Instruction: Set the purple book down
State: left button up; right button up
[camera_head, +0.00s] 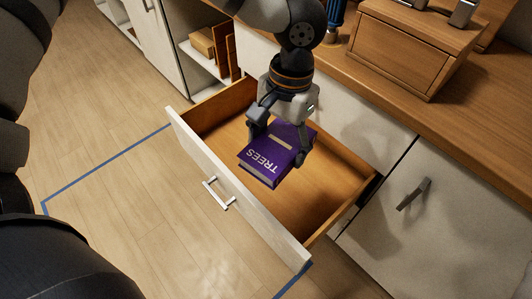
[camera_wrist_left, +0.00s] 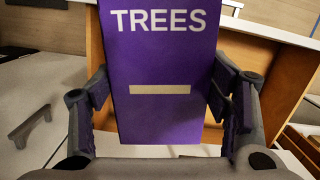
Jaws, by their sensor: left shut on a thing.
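The purple book (camera_head: 268,165) has "TREES" in white letters and a pale bar on its cover. My left gripper (camera_head: 280,145) is shut on it, with a finger at each side. In the left wrist view the book (camera_wrist_left: 165,85) stands between the two fingers (camera_wrist_left: 162,110). In the head view the book is over the inside of an open wooden drawer (camera_head: 310,205). I cannot tell whether it touches the drawer floor. My right gripper is not in view.
The drawer has a white front (camera_head: 240,192) with a metal handle (camera_head: 218,193). A wooden box (camera_head: 405,48) stands on the counter (camera_head: 470,95). A white cabinet door (camera_head: 440,210) is to the right. The drawer floor around the book looks bare. Blue tape (camera_head: 105,170) marks the wood floor.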

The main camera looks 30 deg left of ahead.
pick_arm(q)
notch_tip(320, 180, down, 7)
jog(key=w+d+m+b, duration=0.1)
jog(key=w+d+b, duration=0.1)
jog(key=d, duration=0.1)
jog(key=b, duration=0.7)
send_over(287, 209)
notch_tip(287, 209, down, 12)
jog(key=shift+m, duration=0.4)
jog(key=f, duration=0.3)
jog(key=f+b, duration=0.1)
jog(key=f, duration=0.6)
jog(key=shift+w+d, duration=0.1)
jog(key=shift+w, duration=0.15)
jog(key=o, duration=1.5)
jog(key=shift+f, duration=0.1)
jog(key=shift+o, duration=0.2)
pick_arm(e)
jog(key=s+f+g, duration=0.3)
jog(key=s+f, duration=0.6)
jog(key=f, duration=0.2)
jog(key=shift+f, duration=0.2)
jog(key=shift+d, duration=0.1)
pick_arm(q)
notch_tip(287, 209, up, 12)
jog(key=w+p, duration=0.1)
jog(key=shift+w+d+r, duration=0.15)
jog(key=shift+d+r, duration=0.05)
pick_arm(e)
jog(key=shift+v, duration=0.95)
